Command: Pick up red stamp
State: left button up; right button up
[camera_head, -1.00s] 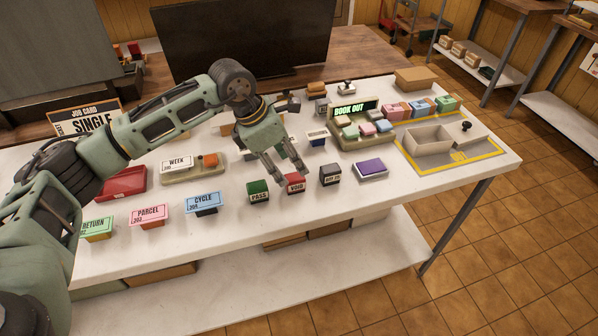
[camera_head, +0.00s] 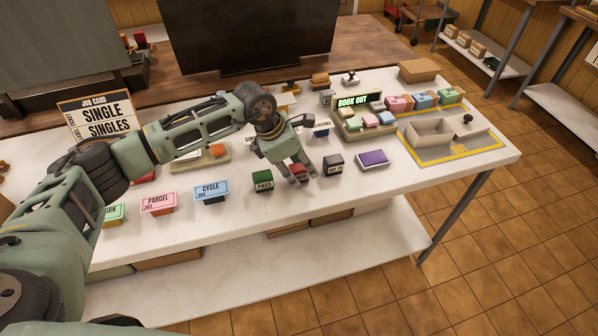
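The red stamp (camera_head: 299,171) stands upright on the white table, in the row between a green stamp (camera_head: 263,181) and a dark grey stamp (camera_head: 334,164). My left gripper (camera_head: 301,177) has come down at the red stamp, pointing downward. Its two fingers are apart, one on each side of the stamp, and partly hide it. I cannot tell whether either finger touches it. My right gripper is not in view.
A purple ink pad (camera_head: 372,159) lies right of the dark stamp. Pink (camera_head: 158,202) and blue (camera_head: 212,191) cards stand left of the green stamp. Behind is the BOOK OUT tray (camera_head: 352,137). A grey open box (camera_head: 429,132) sits at right. The front table strip is clear.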

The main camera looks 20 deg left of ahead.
aim_at(299, 166)
pick_arm(q)
jog(key=c, duration=0.4)
jog(key=shift+c, duration=0.8)
grip_shut()
jog(key=shift+r, duration=0.1)
jog(key=shift+r+b, duration=0.3)
jog(key=shift+r, duration=0.15)
notch_tip(299, 166, up, 2)
jog(key=shift+w+r+b, duration=0.1)
jog(key=shift+r+b, duration=0.15)
jog(key=shift+b, duration=0.35)
jog(key=w+d+r+b, duration=0.3)
jog(key=d+r, duration=0.4)
jog(key=d, duration=0.4)
jog(key=shift+w+r+b, duration=0.25)
jog(key=shift+b, duration=0.1)
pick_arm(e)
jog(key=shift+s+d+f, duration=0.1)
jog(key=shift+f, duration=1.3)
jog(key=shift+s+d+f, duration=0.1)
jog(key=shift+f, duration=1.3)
